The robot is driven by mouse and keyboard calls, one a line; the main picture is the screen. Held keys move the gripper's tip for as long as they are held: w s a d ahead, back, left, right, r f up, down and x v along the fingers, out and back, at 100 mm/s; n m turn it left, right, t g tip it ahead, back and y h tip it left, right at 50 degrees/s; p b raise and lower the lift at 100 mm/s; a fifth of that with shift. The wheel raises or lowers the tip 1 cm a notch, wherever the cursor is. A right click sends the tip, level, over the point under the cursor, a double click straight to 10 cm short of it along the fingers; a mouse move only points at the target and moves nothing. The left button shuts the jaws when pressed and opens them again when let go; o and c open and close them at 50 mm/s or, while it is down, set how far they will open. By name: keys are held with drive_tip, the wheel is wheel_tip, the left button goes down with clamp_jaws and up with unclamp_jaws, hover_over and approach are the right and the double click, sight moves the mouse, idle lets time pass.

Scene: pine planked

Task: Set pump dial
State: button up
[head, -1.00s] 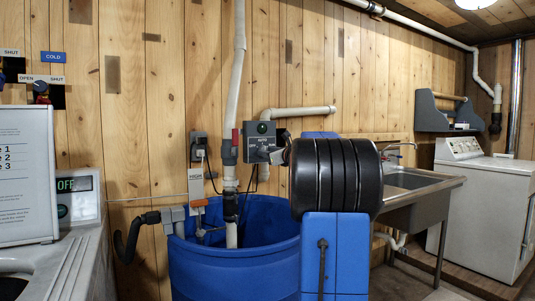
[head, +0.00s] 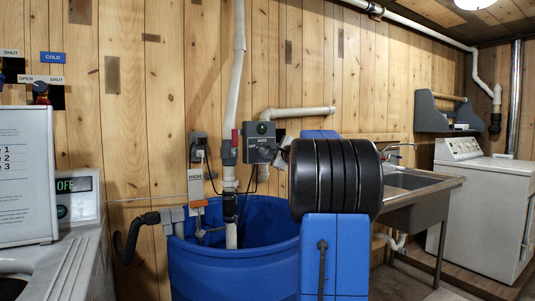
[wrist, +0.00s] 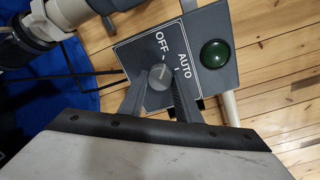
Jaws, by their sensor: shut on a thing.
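The pump control box (head: 259,142) is a grey box on the plank wall above the blue barrel. In the wrist view its grey face (wrist: 205,85) carries the words OFF and AUTO and a dark green lamp (wrist: 214,53). The small round grey dial (wrist: 158,74) sits below these words, with a pale line on its face; I cannot tell exactly which mark the line meets. My gripper (wrist: 158,94) is shut on the dial, one dark finger on each side. In the head view my arm hides much of the gripper.
A blue barrel (head: 196,262) with pipes stands under the box. A HIGH sign (head: 195,184) is at its left. A steel sink (head: 410,184) and a white washer (head: 480,200) stand at the right. A panel reads OFF (head: 74,185) at the left.

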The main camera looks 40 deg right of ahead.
drive_tip(key=shift+n, duration=1)
drive_tip(key=o, duration=1.1)
drive_tip(key=shift+c, duration=0.2)
drive_tip(key=v, duration=1.7)
drive_tip(key=shift+s, duration=0.2)
drive_tip(key=shift+a, duration=0.2)
